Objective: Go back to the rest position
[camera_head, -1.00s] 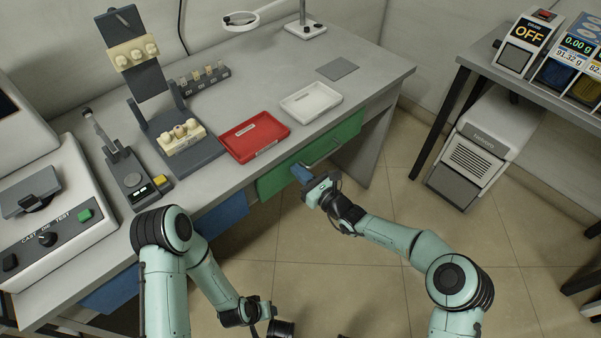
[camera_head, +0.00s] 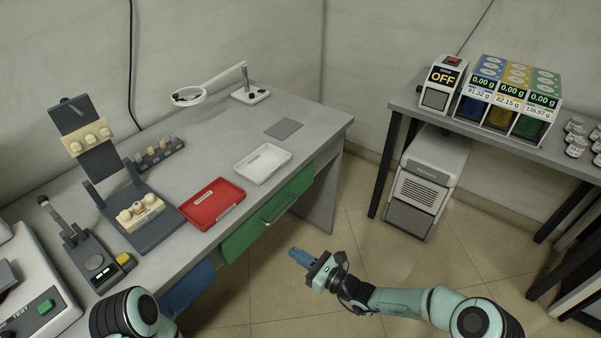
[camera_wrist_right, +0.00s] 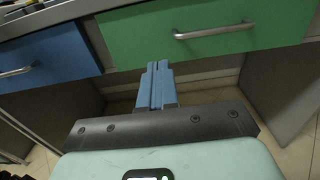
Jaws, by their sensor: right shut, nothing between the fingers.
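My right gripper (camera_head: 299,257) is in front of the workbench, over the floor, apart from the green drawer. Its blue fingers are together with nothing between them. They also show in the right wrist view (camera_wrist_right: 156,84), pointing toward the drawer fronts. The right arm comes in from the lower right. Part of my left arm shows at the lower left of the head view; its gripper is out of the frame.
The workbench holds a red tray (camera_head: 212,203), a white tray (camera_head: 263,163) and a stand with pale pieces (camera_head: 140,213). The green drawer (camera_head: 268,216) is shut. A side table (camera_head: 470,125) stands right. Open floor lies between.

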